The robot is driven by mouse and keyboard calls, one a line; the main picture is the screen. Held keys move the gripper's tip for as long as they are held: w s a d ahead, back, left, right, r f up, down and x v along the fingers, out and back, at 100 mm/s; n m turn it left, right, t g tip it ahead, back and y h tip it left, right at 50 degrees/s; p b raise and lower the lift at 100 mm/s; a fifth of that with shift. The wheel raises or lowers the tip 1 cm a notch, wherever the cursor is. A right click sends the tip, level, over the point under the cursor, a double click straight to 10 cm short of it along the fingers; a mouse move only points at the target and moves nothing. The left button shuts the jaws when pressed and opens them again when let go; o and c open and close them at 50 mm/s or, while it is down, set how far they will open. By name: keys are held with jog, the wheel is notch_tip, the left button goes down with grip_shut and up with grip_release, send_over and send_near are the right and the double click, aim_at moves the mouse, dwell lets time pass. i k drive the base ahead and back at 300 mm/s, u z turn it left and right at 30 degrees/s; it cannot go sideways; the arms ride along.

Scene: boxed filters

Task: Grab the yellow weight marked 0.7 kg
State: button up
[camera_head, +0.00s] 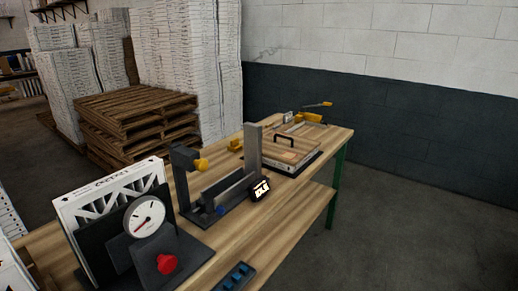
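No marking of 0.7 kg can be read in the head view. A small yellow block (235,146) sits on the wooden workbench (290,210), behind the dark grey fixture; it may be a weight, but it is too small to tell. A yellow knob (201,165) is on the upright arm of the dark grey fixture (187,185). Another small yellow-orange piece (299,119) lies at the bench's far end. My gripper is not in view.
A dial gauge (144,217) and red button (167,263) stand near a white-framed filter (95,200). A handled panel (284,150) lies farther back. Pallets (137,110) stand behind; the floor at right (420,190) is clear.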

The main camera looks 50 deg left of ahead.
aim_at(234, 147)
jog(key=z, duration=0.4)
jog(key=i, duration=2)
jog(key=u, duration=4.3)
jog(key=i, duration=0.1)
jog(key=z, duration=2.25)
